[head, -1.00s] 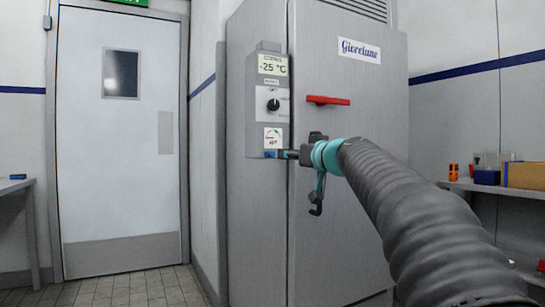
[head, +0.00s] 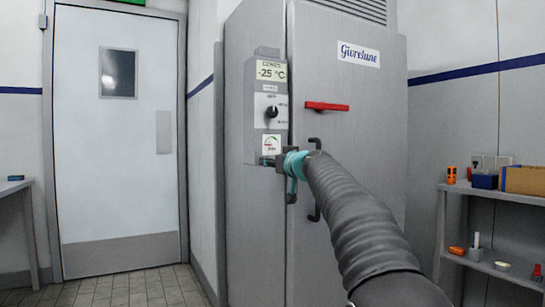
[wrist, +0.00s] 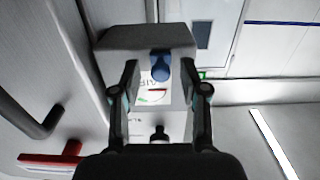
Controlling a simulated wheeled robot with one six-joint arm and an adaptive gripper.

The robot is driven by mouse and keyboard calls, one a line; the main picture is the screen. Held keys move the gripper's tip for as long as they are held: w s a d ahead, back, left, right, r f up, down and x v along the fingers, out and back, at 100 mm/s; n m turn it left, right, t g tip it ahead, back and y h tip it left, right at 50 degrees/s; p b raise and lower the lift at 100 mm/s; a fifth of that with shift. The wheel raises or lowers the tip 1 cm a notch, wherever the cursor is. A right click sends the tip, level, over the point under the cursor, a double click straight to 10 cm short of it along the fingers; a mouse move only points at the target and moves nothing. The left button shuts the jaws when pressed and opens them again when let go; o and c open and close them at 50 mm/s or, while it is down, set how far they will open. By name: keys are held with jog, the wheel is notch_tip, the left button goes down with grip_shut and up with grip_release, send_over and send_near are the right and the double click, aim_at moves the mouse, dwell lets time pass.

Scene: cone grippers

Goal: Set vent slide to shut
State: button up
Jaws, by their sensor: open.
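The vent slide's blue knob (wrist: 160,66) sits at the lower end of the grey control panel (head: 251,125), beside the "AIR" label with its coloured arc (wrist: 152,97). In the head view the knob (head: 267,161) is small and partly hidden by my gripper. My gripper (head: 279,161) is at the panel's lower right corner. In the wrist view my gripper (wrist: 160,76) is open, with one finger on each side of the blue knob. I cannot tell whether either finger touches it. The slide's setting is not readable.
The panel also carries a -25 °C display (head: 271,71) and a black rotary knob (head: 271,112). A red handle (head: 326,106) and a dark bar handle (head: 315,213) stick out from the cabinet door (head: 350,75). A shelf (head: 500,190) with small items stands at right.

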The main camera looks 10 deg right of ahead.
jog(key=shift+w+a, duration=0.25)
jog(key=shift+w, duration=0.45)
grip_shut()
